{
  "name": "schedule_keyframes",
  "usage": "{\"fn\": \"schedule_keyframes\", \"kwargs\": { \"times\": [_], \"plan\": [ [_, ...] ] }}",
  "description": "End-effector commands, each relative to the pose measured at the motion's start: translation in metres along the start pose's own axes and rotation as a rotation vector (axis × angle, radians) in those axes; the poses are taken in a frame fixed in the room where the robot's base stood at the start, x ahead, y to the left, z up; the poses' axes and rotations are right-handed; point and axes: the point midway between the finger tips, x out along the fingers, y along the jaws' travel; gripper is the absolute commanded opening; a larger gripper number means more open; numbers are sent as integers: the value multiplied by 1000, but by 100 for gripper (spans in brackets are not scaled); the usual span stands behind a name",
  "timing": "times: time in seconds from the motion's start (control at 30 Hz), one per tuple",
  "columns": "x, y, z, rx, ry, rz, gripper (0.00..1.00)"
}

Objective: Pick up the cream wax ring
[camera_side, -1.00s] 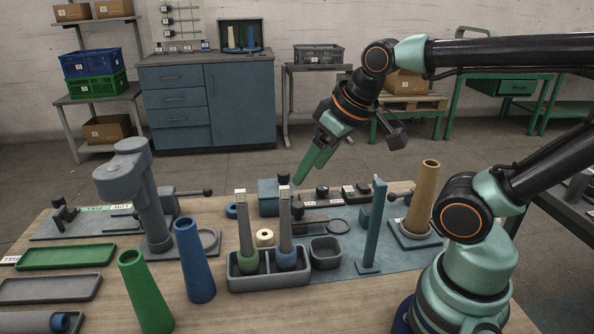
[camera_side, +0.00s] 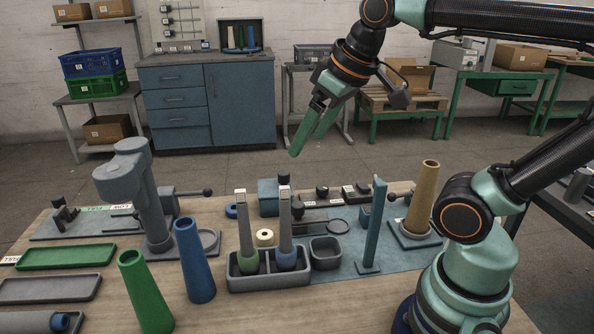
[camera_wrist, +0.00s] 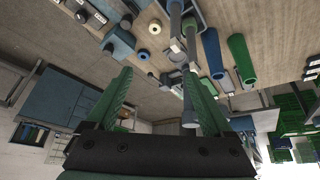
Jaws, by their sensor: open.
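The cream wax ring (camera_side: 265,237) lies on the work table between the two grey upright tools, just behind the grey divided holder. In the wrist view the cream ring (camera_wrist: 143,55) shows near the top middle, lying flat with its dark hole visible. My gripper (camera_side: 306,142) hangs above the back of the table, well above the ring and to its right in the side view. Its two green fingers are apart and nothing is between them. In the wrist view the fingers (camera_wrist: 160,85) stand on either side of the picture's middle.
The grey holder (camera_side: 268,281) with two upright tools (camera_side: 285,222) stands close in front of the ring. A blue ring (camera_side: 231,211) lies behind it. A teal post (camera_side: 374,228) and a tan cone (camera_side: 422,198) stand to the right; blue (camera_side: 194,262) and green (camera_side: 145,290) cones stand at left.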

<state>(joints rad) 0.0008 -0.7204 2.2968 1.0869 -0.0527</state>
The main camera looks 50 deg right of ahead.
Motion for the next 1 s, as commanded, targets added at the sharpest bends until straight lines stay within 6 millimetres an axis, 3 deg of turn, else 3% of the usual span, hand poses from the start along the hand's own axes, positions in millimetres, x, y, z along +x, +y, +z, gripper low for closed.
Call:
{"fn": "schedule_keyframes", "kwargs": {
  "times": [0.33, 0.6, 1.0],
  "plan": [
    [4, 6, -46, -422, -148, -37, 86],
    [28, 13, -92, -891, -283, -151, 86],
    [59, 19, -120, -1254, -355, -291, 86]
  ]
}}
